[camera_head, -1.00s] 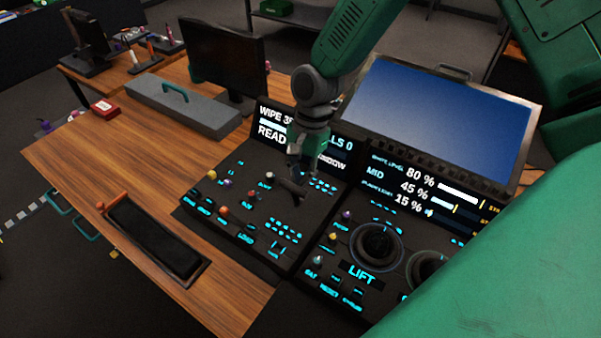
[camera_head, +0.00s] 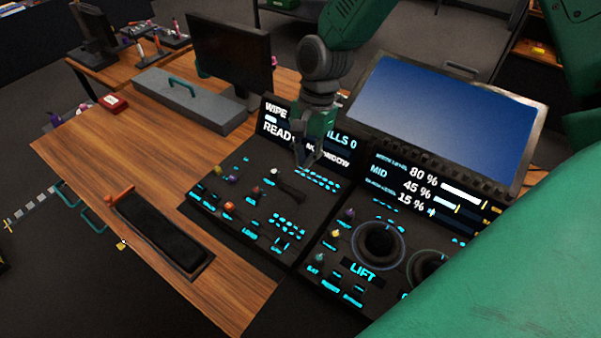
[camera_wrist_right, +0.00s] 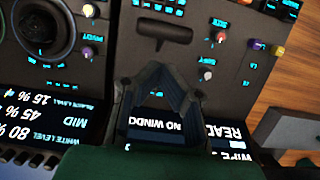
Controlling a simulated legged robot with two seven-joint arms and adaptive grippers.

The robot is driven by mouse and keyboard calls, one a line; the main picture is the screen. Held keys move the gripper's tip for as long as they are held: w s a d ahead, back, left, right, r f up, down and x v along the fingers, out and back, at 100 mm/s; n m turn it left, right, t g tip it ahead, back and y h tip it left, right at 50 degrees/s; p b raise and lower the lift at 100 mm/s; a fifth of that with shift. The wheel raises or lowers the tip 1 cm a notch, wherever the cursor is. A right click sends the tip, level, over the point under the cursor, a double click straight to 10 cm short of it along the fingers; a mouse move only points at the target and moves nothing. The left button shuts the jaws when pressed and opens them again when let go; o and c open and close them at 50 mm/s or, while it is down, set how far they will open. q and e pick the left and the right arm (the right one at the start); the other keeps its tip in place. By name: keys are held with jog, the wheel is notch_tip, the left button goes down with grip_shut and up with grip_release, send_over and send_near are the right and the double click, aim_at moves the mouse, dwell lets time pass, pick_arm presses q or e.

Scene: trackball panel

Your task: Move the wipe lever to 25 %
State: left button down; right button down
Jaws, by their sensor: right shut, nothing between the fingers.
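The wipe lever, a dark T-shaped handle (camera_head: 290,191), stands on the left control panel (camera_head: 225,222). In the wrist view the handle (camera_wrist_right: 163,33) lies just beyond my fingertips, with a visible gap. My right gripper (camera_head: 307,165) is shut and empty, above the panel between the lever and the readout screen. Its fingers (camera_wrist_right: 163,72) also show in the wrist view. The readout screen (camera_head: 279,131) shows "WIPE" and part of "READY"; the wipe figure is hidden behind my gripper. My left gripper is not in view.
Small coloured knobs (camera_head: 229,207) and lit buttons surround the lever. A right-hand panel has trackballs (camera_head: 379,242) and a level screen (camera_head: 430,190). A large blue monitor (camera_head: 440,120) stands behind.

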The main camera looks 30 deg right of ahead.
jog(key=s+v, duration=0.1)
jog(key=v, duration=0.5)
jog(key=n, duration=1.8)
send_near(297, 197)
jog(key=w+a+r, duration=0.2)
jog(key=s+a+f+n+h, duration=0.1)
jog(key=s+a+n, duration=0.1)
jog(key=n, duration=0.7)
jog(key=s+a+f+n, duration=0.1)
jog(key=a+f+n, duration=0.15)
jog(key=n, duration=0.65)
jog(key=f, duration=0.3)
jog(key=a+f, duration=0.1)
jog(key=f, duration=0.4)
jog(key=shift+s+a+f, duration=0.25)
jog(key=shift+s+f, duration=0.05)
jog(key=d, duration=0.1)
jog(key=w+d, duration=0.1)
jog(key=d+r, duration=0.1)
jog(key=shift+w+t+p, duration=0.2)
jog(key=shift+t+p, duration=0.1)
jog(key=shift+p, duration=0.05)
jog(key=shift+w+d, duration=0.1)
jog(key=shift+d, duration=0.35)
